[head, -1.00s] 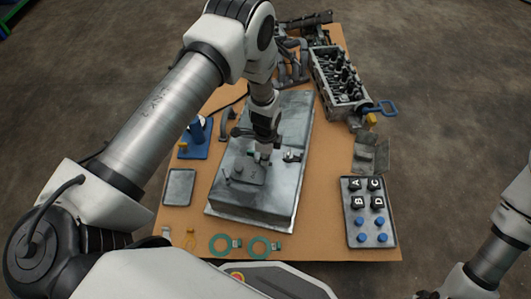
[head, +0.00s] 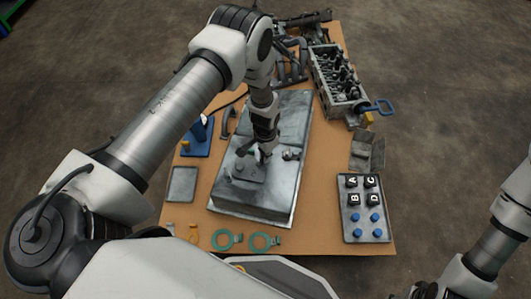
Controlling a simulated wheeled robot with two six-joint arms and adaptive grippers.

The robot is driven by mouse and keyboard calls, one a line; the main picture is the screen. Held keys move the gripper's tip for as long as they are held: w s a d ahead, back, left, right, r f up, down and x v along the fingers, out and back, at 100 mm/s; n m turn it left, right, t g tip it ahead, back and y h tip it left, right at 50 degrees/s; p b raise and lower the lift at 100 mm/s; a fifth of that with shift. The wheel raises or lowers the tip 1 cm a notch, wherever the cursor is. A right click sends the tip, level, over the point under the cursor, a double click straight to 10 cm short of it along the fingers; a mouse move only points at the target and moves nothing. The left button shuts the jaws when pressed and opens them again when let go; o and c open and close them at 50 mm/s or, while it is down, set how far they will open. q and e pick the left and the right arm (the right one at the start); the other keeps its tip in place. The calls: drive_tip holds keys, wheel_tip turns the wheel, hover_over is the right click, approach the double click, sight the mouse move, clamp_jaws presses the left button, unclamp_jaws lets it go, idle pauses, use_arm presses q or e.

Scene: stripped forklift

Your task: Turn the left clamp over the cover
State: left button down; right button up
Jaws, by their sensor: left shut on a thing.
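A flat grey metal housing (head: 255,195) lies in the middle of the table. A small grey cover (head: 247,172) sits on its top, left of centre. My left gripper (head: 262,157) points down at the cover's far right edge. It is shut on a small part there, which looks like the left clamp; the fingers hide most of it, so its exact angle cannot be told. Another small metal clamp (head: 291,155) stands to the right, apart from the gripper.
A tray (head: 364,228) with lettered black blocks and blue knobs lies at the right. A cylinder head (head: 338,80) stands at the back right. Green rings (head: 226,239) lie at the front. A blue stand (head: 197,138) and an empty grey tray (head: 182,184) are at the left.

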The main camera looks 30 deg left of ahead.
use_arm(q)
drive_tip(key=shift+n, duration=0.6)
drive_tip(key=c, duration=1.2)
unclamp_jaws()
wheel_tip(320, 180, up, 12)
drive_tip(key=shift+f, duration=0.1)
